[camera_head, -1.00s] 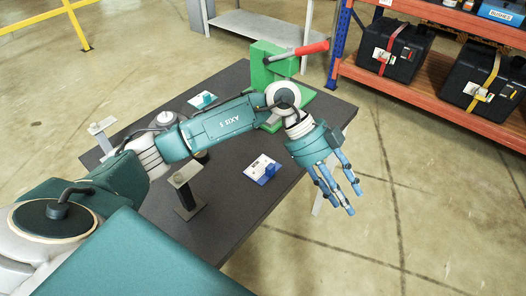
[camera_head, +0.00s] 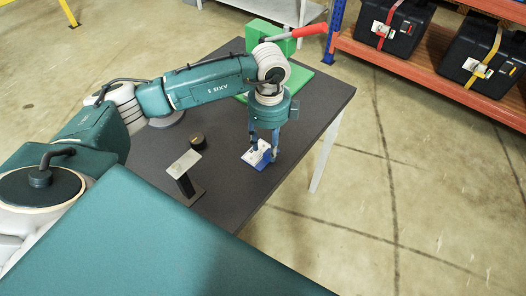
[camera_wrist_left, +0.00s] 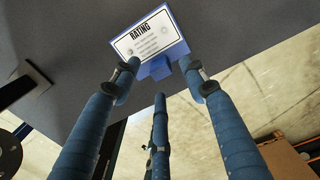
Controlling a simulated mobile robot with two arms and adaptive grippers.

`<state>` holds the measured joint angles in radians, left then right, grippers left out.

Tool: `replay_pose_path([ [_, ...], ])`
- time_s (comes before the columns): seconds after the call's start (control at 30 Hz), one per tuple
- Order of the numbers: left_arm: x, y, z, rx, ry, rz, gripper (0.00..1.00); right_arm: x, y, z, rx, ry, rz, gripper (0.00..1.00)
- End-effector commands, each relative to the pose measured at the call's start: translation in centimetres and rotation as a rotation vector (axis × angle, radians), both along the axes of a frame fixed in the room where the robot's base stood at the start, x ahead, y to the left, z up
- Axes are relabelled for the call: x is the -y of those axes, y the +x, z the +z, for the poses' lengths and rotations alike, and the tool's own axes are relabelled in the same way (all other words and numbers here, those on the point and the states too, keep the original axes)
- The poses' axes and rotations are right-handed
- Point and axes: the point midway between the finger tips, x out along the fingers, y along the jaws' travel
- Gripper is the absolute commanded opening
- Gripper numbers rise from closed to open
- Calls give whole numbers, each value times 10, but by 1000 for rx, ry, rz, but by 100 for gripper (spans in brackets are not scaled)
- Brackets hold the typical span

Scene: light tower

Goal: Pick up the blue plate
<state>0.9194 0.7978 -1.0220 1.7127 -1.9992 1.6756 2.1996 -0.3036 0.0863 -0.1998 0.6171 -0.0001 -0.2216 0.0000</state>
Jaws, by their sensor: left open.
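The blue plate (camera_head: 261,161) lies on the dark table near its right edge, with a white label facing up. In the left wrist view the plate (camera_wrist_left: 157,68) shows a blue rim and tab around a label headed "RATING". My left gripper (camera_head: 264,148) points down over the plate, its fingers hiding part of it in the head view. In the left wrist view its blue fingers (camera_wrist_left: 159,70) are spread, two near the plate's lower edge and the third lower down. Whether they touch it I cannot tell. My right gripper is not in view.
A stand with a flat grey top (camera_head: 184,164) and a dark round piece (camera_head: 197,140) are left of the plate. A green press with a red handle (camera_head: 310,30) stands behind. The dark table (camera_head: 225,205) is clear in front. Shelves with black cases (camera_head: 395,25) are at right.

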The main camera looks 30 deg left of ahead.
Motion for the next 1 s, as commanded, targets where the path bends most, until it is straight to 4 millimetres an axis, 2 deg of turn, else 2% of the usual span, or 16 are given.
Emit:
replay_pose_path([
  [0.03, 1, -1, -4, -5, 1, 1, 44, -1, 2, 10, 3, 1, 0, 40],
  [0.2, 2, 0, -27, -2, 0, 1, 44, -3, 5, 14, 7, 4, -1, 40],
  [0.47, 2, 0, -32, 0, -1, 0, 44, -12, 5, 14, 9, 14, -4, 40],
  [0.57, 2, 0, -31, 0, -1, 0, 28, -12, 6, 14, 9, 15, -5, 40],
  [0.7, 2, 0, -31, 0, -1, 0, 0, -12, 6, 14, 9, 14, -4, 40],
  [1.0, 2, 1, -30, 1, -1, 0, 0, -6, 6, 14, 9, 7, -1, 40],
])
